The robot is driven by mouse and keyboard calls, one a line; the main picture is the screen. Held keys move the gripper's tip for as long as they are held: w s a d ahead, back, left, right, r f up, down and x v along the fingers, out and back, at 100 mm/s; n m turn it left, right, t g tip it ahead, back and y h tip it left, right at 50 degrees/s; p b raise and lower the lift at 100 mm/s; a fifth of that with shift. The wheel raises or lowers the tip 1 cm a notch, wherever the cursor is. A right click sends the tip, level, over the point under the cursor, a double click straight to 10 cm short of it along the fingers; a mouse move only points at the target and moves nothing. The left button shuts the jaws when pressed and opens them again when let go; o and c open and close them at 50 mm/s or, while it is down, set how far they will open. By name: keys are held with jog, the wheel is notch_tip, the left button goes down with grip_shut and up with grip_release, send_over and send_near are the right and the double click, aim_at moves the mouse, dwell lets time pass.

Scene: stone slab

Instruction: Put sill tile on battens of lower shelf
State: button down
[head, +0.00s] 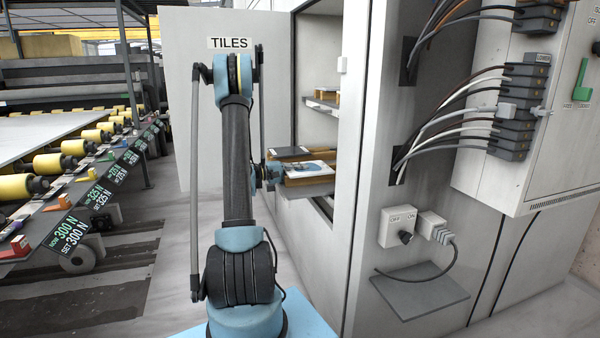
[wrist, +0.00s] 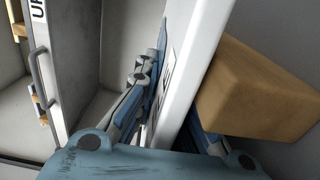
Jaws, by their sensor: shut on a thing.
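The sill tile is a thin pale slab, seen nearly edge-on in the wrist view (wrist: 200,62). My gripper (wrist: 165,120) has one finger on each side of it and is shut on it near its edge. In the head view my gripper (head: 273,173) is at the open cabinet, and the tile (head: 308,168) shows there as a white top with blue and dark marks. A wooden batten (wrist: 255,90) lies close along one side of the tile; wood (head: 310,187) also shows just under it in the head view. I cannot tell whether they touch.
In the head view an upper shelf (head: 322,104), a dark slab (head: 290,153), the open TILES door (head: 190,110) and the cabinet side wall (head: 356,150) surround the gripper.

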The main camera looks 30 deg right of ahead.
jog(key=c, duration=1.7)
grip_release()
